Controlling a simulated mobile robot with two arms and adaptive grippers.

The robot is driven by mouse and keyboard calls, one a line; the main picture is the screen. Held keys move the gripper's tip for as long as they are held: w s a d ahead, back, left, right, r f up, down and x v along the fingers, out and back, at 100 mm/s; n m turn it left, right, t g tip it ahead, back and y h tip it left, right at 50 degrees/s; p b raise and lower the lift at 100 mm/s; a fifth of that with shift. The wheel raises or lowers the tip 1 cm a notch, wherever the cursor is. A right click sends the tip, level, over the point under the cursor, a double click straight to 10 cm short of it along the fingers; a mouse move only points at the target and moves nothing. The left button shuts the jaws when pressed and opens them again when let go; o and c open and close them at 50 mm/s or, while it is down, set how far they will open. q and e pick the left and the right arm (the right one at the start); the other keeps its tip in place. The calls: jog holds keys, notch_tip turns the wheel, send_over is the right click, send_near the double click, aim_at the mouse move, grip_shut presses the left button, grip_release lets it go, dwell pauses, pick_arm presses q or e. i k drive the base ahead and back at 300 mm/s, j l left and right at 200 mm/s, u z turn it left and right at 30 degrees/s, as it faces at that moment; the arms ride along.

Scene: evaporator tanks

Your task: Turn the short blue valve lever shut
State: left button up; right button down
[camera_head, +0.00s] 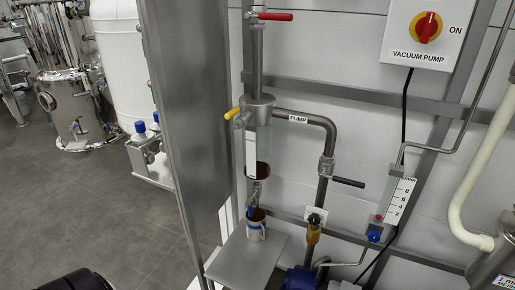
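A short blue lever (250,211) shows in the head view on the thin valve under the sight glass (251,150), just above a small cup (256,228). It appears to point downward, and its lower end is close to or inside the cup's rim. It is too small to tell whether the valve is open or shut. Neither of my grippers is in view.
A metal shelf (243,262) holds the cup. A tall steel panel (190,110) stands left of the valve. A red lever (275,16), a yellow lever (232,113), a black lever (350,182) and a blue knob (375,236) are nearby. Open floor (90,205) lies left.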

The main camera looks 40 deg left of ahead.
aim_at(250, 198)
jog(key=u, duration=1.3)
